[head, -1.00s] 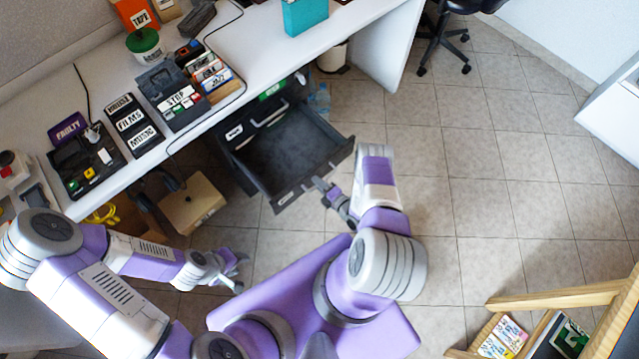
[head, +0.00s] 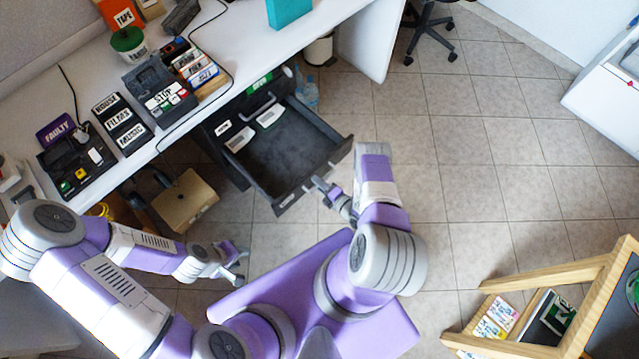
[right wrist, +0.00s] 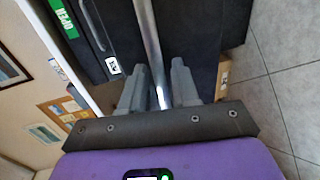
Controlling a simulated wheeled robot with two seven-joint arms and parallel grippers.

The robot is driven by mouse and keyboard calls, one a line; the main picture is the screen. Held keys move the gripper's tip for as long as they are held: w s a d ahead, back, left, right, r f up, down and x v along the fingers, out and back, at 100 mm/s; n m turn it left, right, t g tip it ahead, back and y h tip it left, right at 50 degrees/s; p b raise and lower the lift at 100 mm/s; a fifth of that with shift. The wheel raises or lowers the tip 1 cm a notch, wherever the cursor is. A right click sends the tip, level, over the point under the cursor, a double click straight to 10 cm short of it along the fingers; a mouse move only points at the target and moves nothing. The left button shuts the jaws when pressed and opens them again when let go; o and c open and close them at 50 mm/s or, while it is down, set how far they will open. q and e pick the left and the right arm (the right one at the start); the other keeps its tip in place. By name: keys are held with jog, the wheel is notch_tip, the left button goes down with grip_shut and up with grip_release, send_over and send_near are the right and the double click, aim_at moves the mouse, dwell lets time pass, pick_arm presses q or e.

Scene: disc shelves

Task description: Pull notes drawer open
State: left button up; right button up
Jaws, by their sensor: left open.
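A dark grey drawer (head: 290,155) sticks far out of the cabinet under the white desk. Its inside shows, with pale flat items (head: 254,128) near the back. A small white label (head: 290,199) on its front is too small to read. My right gripper (head: 323,187) is at the drawer's front. My left gripper (head: 240,265) is open and empty, below and left of the drawer, over the floor.
The desk (head: 225,105) carries a stop-labelled device (head: 160,95), black labelled boxes (head: 120,125) and a teal box (head: 288,12). A cardboard box (head: 187,203) stands left of the drawer. A wooden stand (head: 560,278) is at lower right. Tiled floor right of the drawer is free.

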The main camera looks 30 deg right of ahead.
jog(key=p+v, duration=0.2)
jog(key=v, duration=0.5)
jog(key=shift+s, duration=0.3)
dwell(0.5)
